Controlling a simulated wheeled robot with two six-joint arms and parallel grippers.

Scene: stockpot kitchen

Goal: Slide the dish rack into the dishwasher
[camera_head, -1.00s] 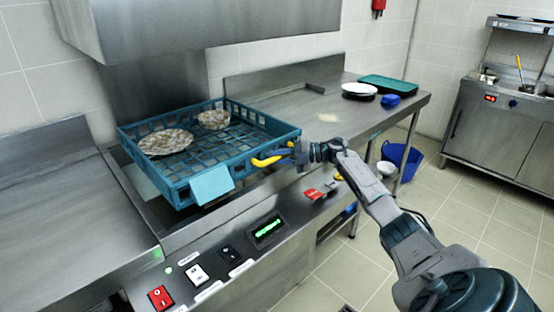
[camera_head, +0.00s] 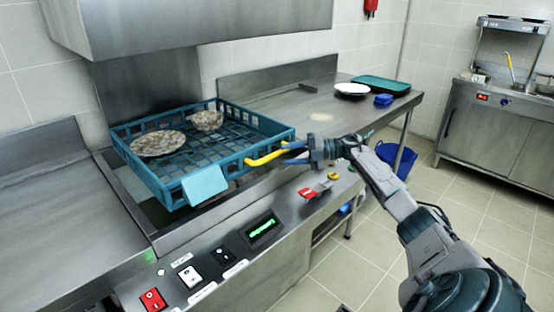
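The blue dish rack (camera_head: 155,186) sits in the centre left, over the dishwasher's steel basin and under its raised hood (camera_head: 190,25). It holds a patterned plate (camera_head: 158,143) and a patterned bowl (camera_head: 207,120). A light blue tag (camera_head: 205,184) hangs on its front side. A yellow handle (camera_head: 265,157) sticks out at the rack's right front corner. My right gripper (camera_head: 298,153) is at this handle's right end, with its fingers beside or around it. Whether the fingers are closed on it is too small to tell. My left gripper is not in view.
The dishwasher's front panel has a red switch (camera_head: 153,300), a white switch (camera_head: 190,276) and a green-lit display (camera_head: 262,227). A steel side table (camera_head: 290,105) at the right holds a white plate stack (camera_head: 352,89), a green tray (camera_head: 381,84) and a blue container (camera_head: 383,99). The left counter is clear.

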